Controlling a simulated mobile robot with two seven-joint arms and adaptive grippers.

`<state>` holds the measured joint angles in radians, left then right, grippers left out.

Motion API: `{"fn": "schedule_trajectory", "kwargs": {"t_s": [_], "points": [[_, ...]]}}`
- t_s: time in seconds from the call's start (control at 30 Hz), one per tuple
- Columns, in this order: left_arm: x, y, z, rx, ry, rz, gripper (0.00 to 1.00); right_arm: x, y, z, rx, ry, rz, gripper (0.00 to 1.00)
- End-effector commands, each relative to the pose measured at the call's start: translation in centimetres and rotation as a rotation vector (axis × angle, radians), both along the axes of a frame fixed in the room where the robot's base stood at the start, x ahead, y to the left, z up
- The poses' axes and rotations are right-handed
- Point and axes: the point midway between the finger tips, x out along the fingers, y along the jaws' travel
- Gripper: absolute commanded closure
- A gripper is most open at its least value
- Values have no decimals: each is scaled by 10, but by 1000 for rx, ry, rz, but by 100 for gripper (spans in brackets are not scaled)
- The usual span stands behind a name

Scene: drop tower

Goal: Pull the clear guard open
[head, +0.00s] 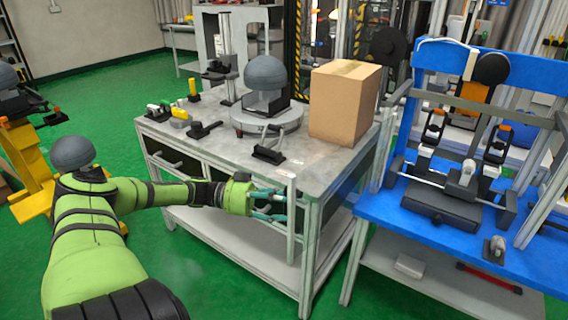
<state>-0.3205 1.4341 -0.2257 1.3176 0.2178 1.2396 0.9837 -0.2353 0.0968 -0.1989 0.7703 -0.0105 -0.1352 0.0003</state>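I cannot clearly make out a clear guard. A pale upright bar (291,228) stands at the front of the grey metal workbench (222,137), near its right corner; I cannot tell whether it belongs to the guard. My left gripper (281,204), with teal fingers on a green wrist, is at this bar, in front of the bench edge. Its two fingers look spread apart, with a gap between them. The fingertips are close to the bar; contact cannot be made out. My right gripper is out of view.
On the bench are a cardboard box (343,102), a grey dome-topped device (267,85) and several small tools. A blue workstation (388,209) with a black fixture stands at right. Green floor (215,255) is free in front of the bench.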

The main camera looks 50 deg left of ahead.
Motion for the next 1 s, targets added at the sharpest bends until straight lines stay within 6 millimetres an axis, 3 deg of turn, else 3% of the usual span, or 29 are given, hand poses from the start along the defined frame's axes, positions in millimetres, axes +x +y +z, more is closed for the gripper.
{"fn": "schedule_trajectory", "kwargs": {"t_s": [0.37,0.8,1.0], "points": [[-3,9,2,4,-4,6,49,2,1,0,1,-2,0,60],[-57,78,2,3,-8,9,49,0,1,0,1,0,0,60],[-70,93,3,3,-8,5,49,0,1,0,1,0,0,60]]}}
